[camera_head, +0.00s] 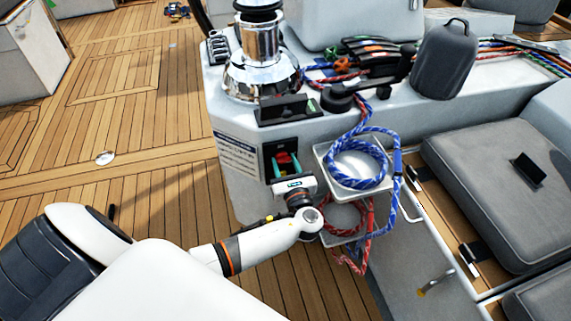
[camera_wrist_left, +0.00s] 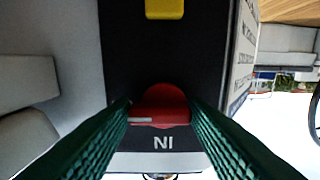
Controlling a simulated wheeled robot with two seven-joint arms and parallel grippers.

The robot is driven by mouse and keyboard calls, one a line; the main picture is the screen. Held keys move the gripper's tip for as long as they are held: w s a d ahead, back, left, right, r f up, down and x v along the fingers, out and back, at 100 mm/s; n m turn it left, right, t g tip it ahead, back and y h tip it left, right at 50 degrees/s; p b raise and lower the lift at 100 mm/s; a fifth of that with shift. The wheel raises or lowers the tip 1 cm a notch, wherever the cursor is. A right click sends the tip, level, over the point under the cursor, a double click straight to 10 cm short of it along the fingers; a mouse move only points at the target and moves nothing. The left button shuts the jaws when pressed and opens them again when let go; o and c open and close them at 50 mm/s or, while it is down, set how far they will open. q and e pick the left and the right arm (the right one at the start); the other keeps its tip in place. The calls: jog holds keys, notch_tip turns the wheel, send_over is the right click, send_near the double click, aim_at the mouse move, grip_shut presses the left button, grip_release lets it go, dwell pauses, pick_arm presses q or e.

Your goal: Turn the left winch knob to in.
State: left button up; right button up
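The left winch knob (camera_head: 285,160) is red and sits in a dark panel on the front of the white console, below the chrome winch (camera_head: 260,60). In the left wrist view the knob (camera_wrist_left: 160,100) has a white mark at its left end. The upside-down letters of IN stand just below it. My left gripper (camera_head: 286,167) reaches the panel, its teal fingers on either side of the knob. In the left wrist view the fingertips (camera_wrist_left: 160,104) overlap the knob's two edges. Whether they press on it is unclear. My right gripper is not in view.
A white tray (camera_head: 322,150) with a coiled blue rope (camera_head: 350,178) is right beside my left gripper. A red rope (camera_head: 345,222) hangs lower down. A yellow part (camera_wrist_left: 172,8) is on the same panel. Grey cushions (camera_head: 490,170) lie at right; the wooden deck (camera_head: 130,150) is open at left.

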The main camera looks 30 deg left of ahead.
pick_arm(q)
jog(key=c, duration=0.5)
